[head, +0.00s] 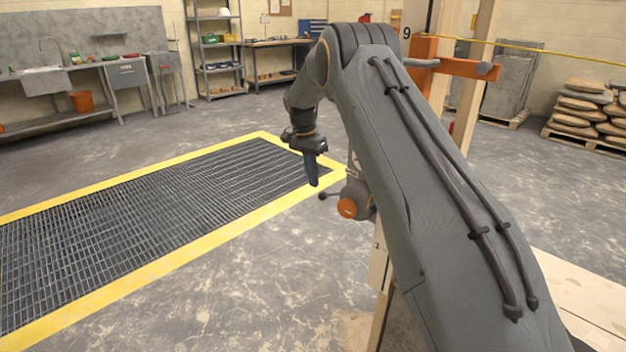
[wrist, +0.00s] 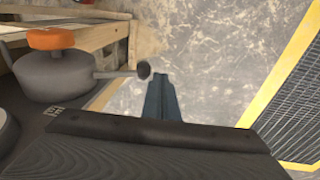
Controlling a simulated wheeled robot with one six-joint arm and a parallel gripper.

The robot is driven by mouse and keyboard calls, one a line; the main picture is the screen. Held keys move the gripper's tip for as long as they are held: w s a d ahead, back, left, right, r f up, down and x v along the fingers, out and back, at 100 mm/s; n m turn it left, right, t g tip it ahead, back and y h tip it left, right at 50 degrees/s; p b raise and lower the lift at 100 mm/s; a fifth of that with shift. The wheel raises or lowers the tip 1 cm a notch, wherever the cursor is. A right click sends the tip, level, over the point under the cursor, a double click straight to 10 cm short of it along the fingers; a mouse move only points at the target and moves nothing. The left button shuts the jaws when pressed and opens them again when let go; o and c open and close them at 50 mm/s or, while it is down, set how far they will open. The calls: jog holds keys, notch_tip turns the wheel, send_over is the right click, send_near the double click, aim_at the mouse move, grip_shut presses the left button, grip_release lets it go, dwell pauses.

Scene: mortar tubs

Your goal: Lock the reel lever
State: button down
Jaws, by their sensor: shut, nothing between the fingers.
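The reel (head: 357,199) is a grey drum with an orange knob, mounted on a wooden post. In the wrist view the grey reel body (wrist: 55,76) with its orange knob (wrist: 50,38) is at the upper left. The reel lever (wrist: 143,71) is a short thin rod ending in a dark ball, sticking out to the right; its ball end also shows in the head view (head: 322,196). My gripper (head: 314,184) is shut and empty, pointing down close beside the ball. In the wrist view my gripper's fingertips (wrist: 161,76) are just right of the ball; I cannot tell whether they touch.
A floor grate with a yellow border (head: 150,262) lies to the left. An orange bracket (head: 450,60) on wooden posts is at the upper right. Stacked bags (head: 590,105) stand on a pallet at the far right. Grey floor around the grate is clear.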

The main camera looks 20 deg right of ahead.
jog(key=shift+r, duration=0.45)
notch_tip(320, 180, up, 8)
jog(key=a, duration=0.1)
jog(key=shift+w+b, duration=0.2)
jog(key=shift+b, duration=0.25)
jog(key=shift+s+a+f, duration=0.1)
